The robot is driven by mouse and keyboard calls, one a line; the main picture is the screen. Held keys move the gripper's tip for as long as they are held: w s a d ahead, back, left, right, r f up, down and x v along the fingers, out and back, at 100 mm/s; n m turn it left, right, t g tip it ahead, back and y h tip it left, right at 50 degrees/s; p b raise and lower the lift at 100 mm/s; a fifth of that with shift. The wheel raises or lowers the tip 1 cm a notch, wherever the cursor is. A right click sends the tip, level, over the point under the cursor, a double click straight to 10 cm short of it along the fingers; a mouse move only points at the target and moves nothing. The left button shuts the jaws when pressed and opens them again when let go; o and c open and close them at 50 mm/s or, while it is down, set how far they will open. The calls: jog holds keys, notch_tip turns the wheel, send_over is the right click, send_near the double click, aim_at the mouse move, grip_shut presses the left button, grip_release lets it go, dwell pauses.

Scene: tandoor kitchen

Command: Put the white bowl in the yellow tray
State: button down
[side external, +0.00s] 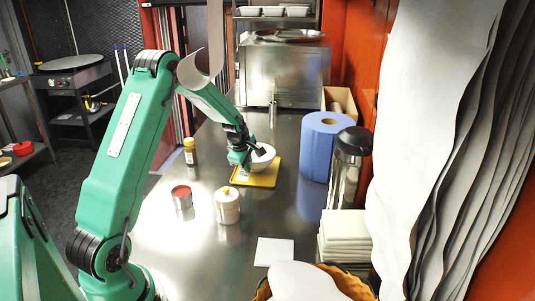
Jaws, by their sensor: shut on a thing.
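The white bowl (263,155) is over the yellow tray (262,180) on the steel counter. My gripper (245,166) is at the bowl's left side, shut on it. The bowl looks slightly tilted. I cannot tell from this view whether its underside touches the tray. The tray's front and right edges show, and the rest is partly hidden behind my gripper and the bowl.
A blue paper roll (325,147) and a steel flask (347,170) stand right. A white sheet (274,252) lies in front.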

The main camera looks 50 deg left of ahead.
jog(key=shift+f, duration=0.5)
jog(key=c, duration=1.5)
grip_release()
jog(key=shift+f, duration=0.15)
jog(key=v, duration=1.2)
jog(key=shift+d, duration=0.1)
